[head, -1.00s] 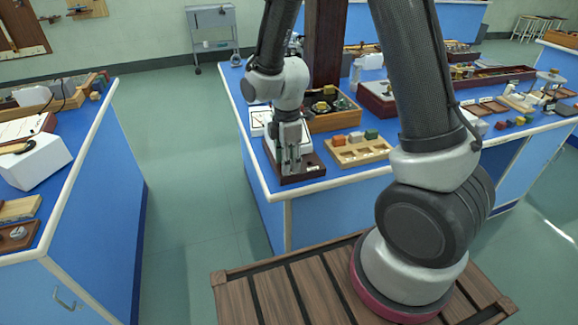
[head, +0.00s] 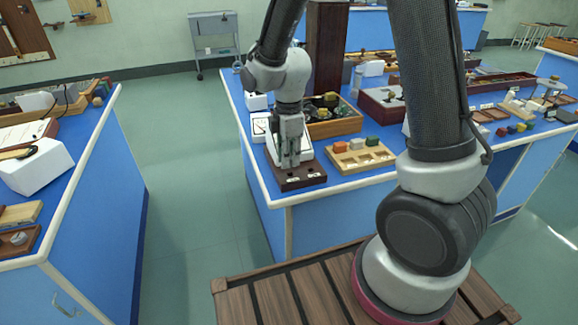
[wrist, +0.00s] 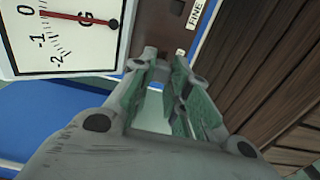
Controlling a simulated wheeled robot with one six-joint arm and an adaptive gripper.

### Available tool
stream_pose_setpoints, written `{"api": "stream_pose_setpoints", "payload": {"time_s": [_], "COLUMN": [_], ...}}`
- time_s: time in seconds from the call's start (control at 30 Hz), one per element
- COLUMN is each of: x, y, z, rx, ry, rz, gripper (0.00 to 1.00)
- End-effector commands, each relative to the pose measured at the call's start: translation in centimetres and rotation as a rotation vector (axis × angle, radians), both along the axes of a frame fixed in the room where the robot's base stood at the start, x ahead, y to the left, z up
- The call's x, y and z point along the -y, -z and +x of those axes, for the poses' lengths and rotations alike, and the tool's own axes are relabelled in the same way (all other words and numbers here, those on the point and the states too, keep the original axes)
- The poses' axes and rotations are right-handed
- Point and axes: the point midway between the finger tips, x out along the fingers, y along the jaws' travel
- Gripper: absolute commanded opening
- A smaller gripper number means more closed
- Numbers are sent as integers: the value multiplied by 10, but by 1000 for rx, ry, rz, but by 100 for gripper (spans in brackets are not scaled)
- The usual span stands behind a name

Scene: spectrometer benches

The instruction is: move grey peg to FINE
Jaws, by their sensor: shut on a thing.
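My gripper (head: 290,163) is over the dark brown board (head: 301,182) at the near left corner of the middle bench. In the wrist view, the closed-in fingers (wrist: 172,62) point toward the board, near a white label reading FINE (wrist: 196,12). A small dark hole (wrist: 177,7) shows beside that label. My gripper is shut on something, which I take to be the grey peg. The peg is mostly hidden by the fingers, and I cannot tell whether its lower end touches the board.
A white dial meter (wrist: 62,38) stands close beside the board. A pale wooden tray (head: 350,165) with coloured blocks is just right of it. A wooden box of parts (head: 335,128) is behind. Floor is open left of the bench.

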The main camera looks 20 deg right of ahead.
Motion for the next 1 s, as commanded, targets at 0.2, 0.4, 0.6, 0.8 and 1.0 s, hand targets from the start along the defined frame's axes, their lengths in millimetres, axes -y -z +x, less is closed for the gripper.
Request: {"api": "stream_pose_setpoints", "payload": {"time_s": [0.2, 0.4, 0.6, 0.8, 1.0], "x": [0, 0, 0, 0, 0], "y": [-45, -66, -78, -89, -90], "z": [1, 0, 0, 0, 0], "rx": [4, 1, 1, 1, -2], "ry": [0, 0, 0, 0, 0], "rz": [2, 0, 0, 0, -1], "gripper": [1, 1, 1, 1, 1]}}
